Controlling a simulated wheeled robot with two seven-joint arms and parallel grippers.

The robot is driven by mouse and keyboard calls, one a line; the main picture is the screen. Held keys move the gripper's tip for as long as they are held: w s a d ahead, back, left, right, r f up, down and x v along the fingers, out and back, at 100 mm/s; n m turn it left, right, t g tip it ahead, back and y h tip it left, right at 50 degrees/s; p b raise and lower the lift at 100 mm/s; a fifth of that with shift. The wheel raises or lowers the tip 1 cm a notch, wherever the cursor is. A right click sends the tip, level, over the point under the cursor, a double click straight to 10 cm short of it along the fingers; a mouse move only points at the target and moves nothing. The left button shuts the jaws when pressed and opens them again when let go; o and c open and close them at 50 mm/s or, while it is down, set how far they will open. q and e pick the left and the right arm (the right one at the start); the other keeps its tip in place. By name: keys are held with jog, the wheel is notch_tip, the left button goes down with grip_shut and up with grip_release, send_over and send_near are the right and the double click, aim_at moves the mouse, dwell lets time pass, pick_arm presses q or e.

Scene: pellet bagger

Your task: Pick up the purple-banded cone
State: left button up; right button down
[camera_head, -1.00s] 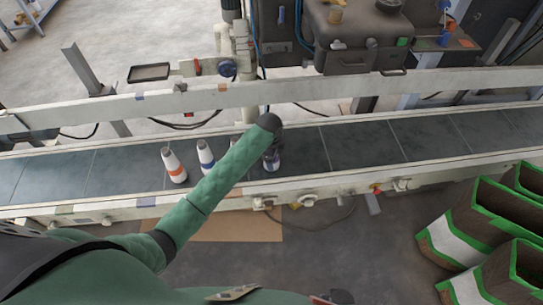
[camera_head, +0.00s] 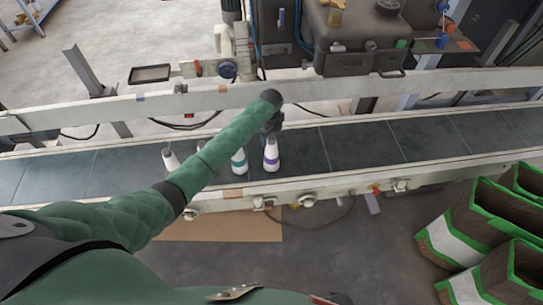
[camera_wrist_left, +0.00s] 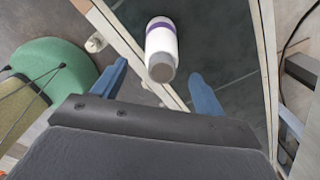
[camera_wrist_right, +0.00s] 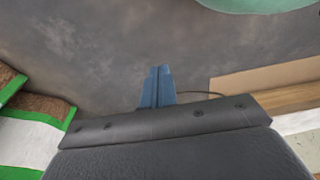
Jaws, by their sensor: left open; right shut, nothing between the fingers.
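The purple-banded cone (camera_head: 271,155) stands upright on the dark conveyor belt in the head view, white with a purple band low down. In the left wrist view the cone (camera_wrist_left: 161,42) shows its grey tip toward me. My left gripper (camera_wrist_left: 158,73) is open, with one finger on either side of the tip's line and the cone apart from both. In the head view this gripper (camera_head: 272,124) is dark and just behind and above the cone, partly hidden by my forearm. My right gripper (camera_wrist_right: 159,70) is shut and empty above the floor.
A teal-banded cone (camera_head: 239,161) stands close left of the purple one. Another white cone (camera_head: 170,158) is farther left, partly behind my arm. Conveyor rails (camera_head: 330,184) run along both sides. The belt to the right is clear. Green-edged sacks (camera_head: 456,230) stand at lower right.

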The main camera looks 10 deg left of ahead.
aim_at(272, 138)
pick_arm(q)
notch_tip(272, 138, down, 3)
jog(key=shift+w+f+p, duration=0.1)
jog(key=shift+w+p, duration=0.05)
jog(key=shift+p, duration=0.75)
jog(key=shift+f, duration=0.8)
pick_arm(e)
jog(key=shift+s+d+f, duration=0.3)
jog(key=shift+s+f, duration=0.05)
jog(key=shift+f, duration=0.35)
jog(key=shift+s+d+f, duration=0.3)
jog(key=shift+d+f, duration=0.05)
jog(key=shift+f, duration=0.4)
jog(key=shift+s+d+f, duration=0.3)
jog(key=shift+s+f, duration=0.05)
jog(key=shift+f, duration=0.35)
pick_arm(q)
grip_shut()
pick_arm(e)
jog(key=shift+d, duration=0.1)
